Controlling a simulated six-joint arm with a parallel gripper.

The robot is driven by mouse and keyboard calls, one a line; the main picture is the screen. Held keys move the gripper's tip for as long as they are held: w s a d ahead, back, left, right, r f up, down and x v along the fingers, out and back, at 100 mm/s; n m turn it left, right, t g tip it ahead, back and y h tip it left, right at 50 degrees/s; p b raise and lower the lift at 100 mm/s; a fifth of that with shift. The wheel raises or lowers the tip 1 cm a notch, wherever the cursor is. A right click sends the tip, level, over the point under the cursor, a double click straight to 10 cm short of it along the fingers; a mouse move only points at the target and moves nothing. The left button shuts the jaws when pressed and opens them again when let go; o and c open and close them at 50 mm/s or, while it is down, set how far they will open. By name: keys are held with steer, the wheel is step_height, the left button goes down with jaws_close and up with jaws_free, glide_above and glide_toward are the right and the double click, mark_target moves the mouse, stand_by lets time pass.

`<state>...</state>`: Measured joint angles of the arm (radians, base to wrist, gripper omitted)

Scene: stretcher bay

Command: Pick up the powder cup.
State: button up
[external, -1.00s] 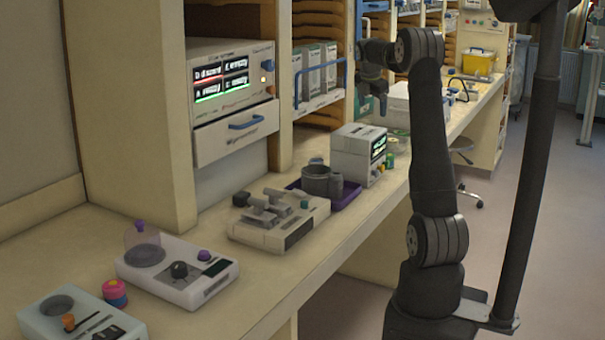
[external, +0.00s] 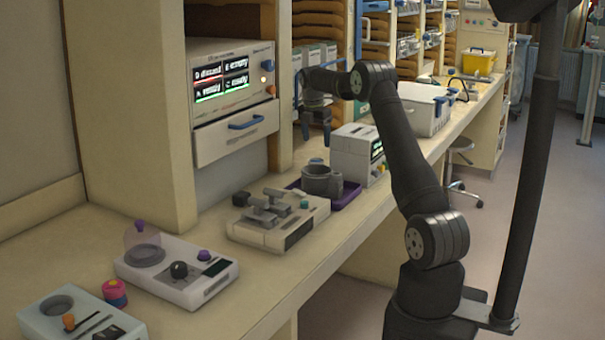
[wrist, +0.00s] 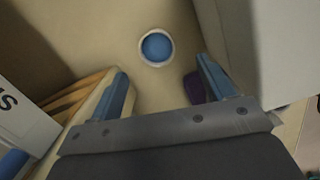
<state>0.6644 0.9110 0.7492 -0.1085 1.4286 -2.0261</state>
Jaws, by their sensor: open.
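A small round cup with a white rim and blue contents (wrist: 157,47), which looks like the powder cup, stands on the counter in the wrist view, just beyond and between my fingertips. My gripper (external: 316,138) points down above the counter there. In the wrist view its blue-padded fingers (wrist: 163,75) are spread apart with nothing between them.
The dark mug (external: 322,181) stands in a purple tray (external: 349,195), whose corner shows beside my right finger. A white instrument box (external: 352,153) is close on the right. A white binder or box with lettering (wrist: 22,115) is at left. Bare counter surrounds the cup.

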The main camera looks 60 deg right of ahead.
mark_target(316, 160)
steer(key=f, duration=0.4)
steer(key=shift+d, duration=0.25)
steer(key=f, duration=0.5)
steer(key=shift+w+d+f, duration=0.1)
steer(key=shift+w+d, duration=0.1)
steer(key=shift+w, duration=0.05)
steer(key=c, duration=1)
